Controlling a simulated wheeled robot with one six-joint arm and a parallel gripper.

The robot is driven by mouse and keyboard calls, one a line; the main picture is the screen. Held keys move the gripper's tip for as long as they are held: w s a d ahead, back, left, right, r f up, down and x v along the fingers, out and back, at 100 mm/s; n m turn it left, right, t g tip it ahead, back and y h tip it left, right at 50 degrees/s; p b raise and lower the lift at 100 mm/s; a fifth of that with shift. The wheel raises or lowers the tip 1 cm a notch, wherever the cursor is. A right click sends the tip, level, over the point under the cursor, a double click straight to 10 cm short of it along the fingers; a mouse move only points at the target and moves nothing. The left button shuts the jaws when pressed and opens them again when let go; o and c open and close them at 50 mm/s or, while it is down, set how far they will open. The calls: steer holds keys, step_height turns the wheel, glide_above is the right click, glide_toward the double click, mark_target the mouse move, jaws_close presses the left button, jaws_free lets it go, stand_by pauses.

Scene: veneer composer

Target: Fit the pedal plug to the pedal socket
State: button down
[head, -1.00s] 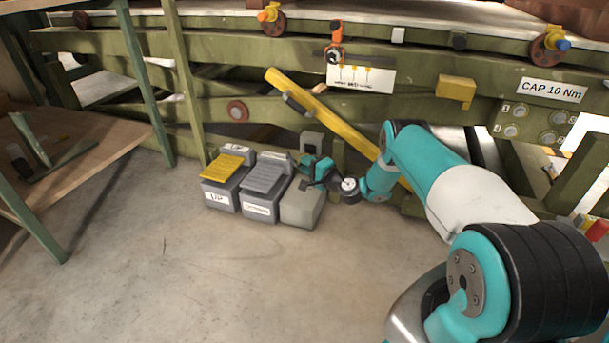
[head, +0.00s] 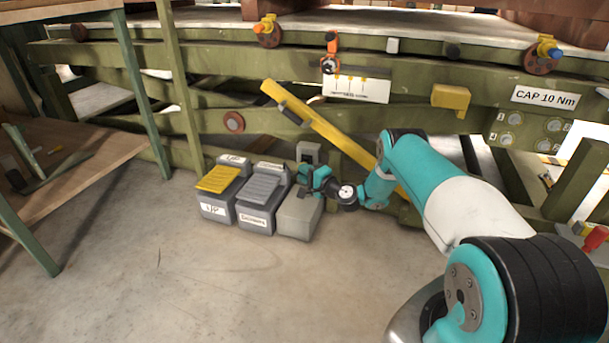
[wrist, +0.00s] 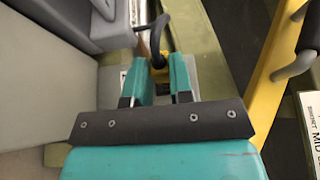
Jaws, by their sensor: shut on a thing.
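My gripper (head: 312,181) is low by the frame, above the third grey pedal box. In the wrist view its two teal fingers (wrist: 158,72) are shut on a small yellow plug (wrist: 158,63) with a black cable (wrist: 155,36) looping up from it. A small grey box with a dark face (head: 308,153), which may be the pedal socket, sits on the frame just behind and above my gripper. I cannot tell whether the plug touches anything.
Two pedals stand left of the gripper, one yellow-topped (head: 218,180) and one grey-topped (head: 259,188). The third grey box (head: 298,215) is beside them. A yellow diagonal bar (head: 320,128) runs behind my arm. The floor in front is clear.

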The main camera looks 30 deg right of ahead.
steer(key=shift+w+d+b, duration=0.65)
steer(key=shift+d+b, duration=0.25)
steer(key=shift+b, duration=0.05)
stand_by(0.5)
steer(key=c, duration=0.9)
jaws_free()
steer(key=shift+s, duration=0.1)
steer(key=shift+p+v, duration=8.65)
steer(key=shift+p, duration=0.9)
